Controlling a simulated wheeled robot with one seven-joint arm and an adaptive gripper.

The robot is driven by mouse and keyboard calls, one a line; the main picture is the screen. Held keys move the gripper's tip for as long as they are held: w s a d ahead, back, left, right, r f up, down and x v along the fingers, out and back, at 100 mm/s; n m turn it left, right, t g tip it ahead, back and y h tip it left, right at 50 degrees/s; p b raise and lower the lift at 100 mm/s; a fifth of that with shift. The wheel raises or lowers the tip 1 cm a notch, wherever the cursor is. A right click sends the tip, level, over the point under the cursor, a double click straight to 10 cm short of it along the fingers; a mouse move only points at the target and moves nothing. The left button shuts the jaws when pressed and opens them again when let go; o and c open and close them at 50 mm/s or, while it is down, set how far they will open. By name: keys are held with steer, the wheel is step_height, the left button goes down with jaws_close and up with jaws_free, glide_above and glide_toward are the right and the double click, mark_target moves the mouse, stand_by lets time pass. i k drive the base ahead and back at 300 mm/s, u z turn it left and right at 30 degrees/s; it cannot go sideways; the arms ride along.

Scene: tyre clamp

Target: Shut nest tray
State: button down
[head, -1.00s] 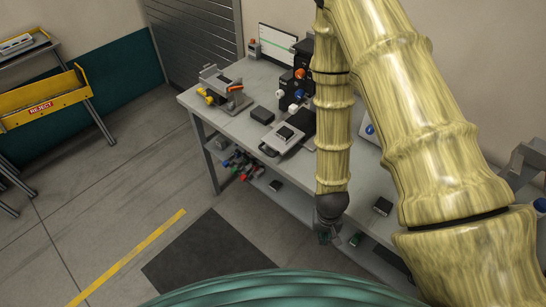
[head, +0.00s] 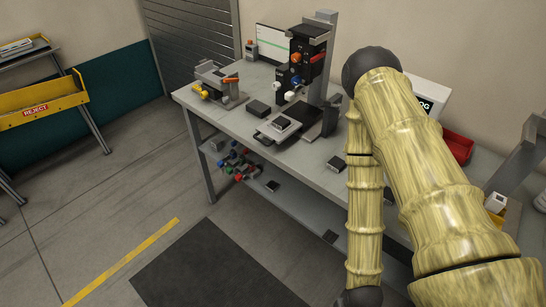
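The nest tray (head: 268,132) is a flat grey tray at the foot of the dark press (head: 300,62) on the bench. It sticks out from under the press toward the bench's front edge, so it looks drawn out. A small block with a dark top (head: 283,124) sits on it. My arm comes down right of the tray, apart from it. The arm's dark wrist joint is at the bottom edge, and my gripper is out of the picture below it.
The grey bench (head: 318,172) also holds a tyre-clamp-like fixture (head: 217,87) at left, a dark box (head: 258,109) beside the tray and a red bin (head: 457,147) at right. Several coloured knobs (head: 238,163) lie on the lower shelf. A yellow reject cart (head: 42,103) stands far left.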

mark_target(278, 135)
steer(key=z, duration=0.45)
steer(key=k, duration=1.05)
steer(key=u, duration=0.2)
steer(key=i, duration=0.55)
steer(key=u, duration=0.75)
steer(key=i, duration=0.9)
steer(key=z, duration=0.3)
